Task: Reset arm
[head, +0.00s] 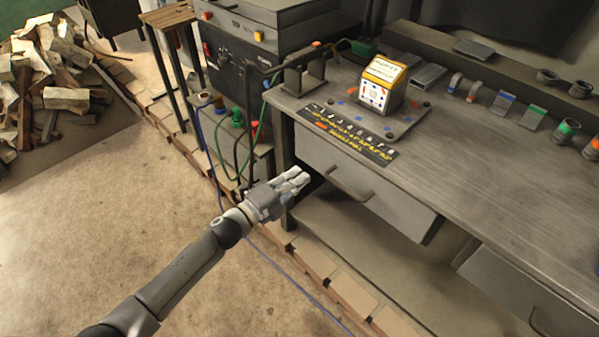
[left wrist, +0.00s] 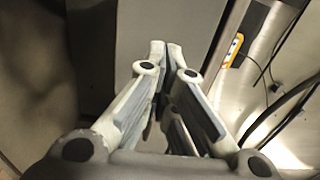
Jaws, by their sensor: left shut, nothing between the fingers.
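My left arm reaches in from the lower left in the head view. Its gripper (head: 298,178) is beside the left end of the workbench, below the level of the bench top and close to the drawer (head: 365,185). In the left wrist view the two fingers meet at their tips (left wrist: 165,48), shut with nothing between them. I cannot tell whether the fingers touch the bench. My right gripper is not in view.
The workbench top (head: 480,190) holds a yellow and white box (head: 385,84) and several small parts. Black and green cables hang near a dark machine (head: 240,75) behind the gripper. A wood pile (head: 45,75) lies at the upper left. The floor (head: 100,230) at left is clear.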

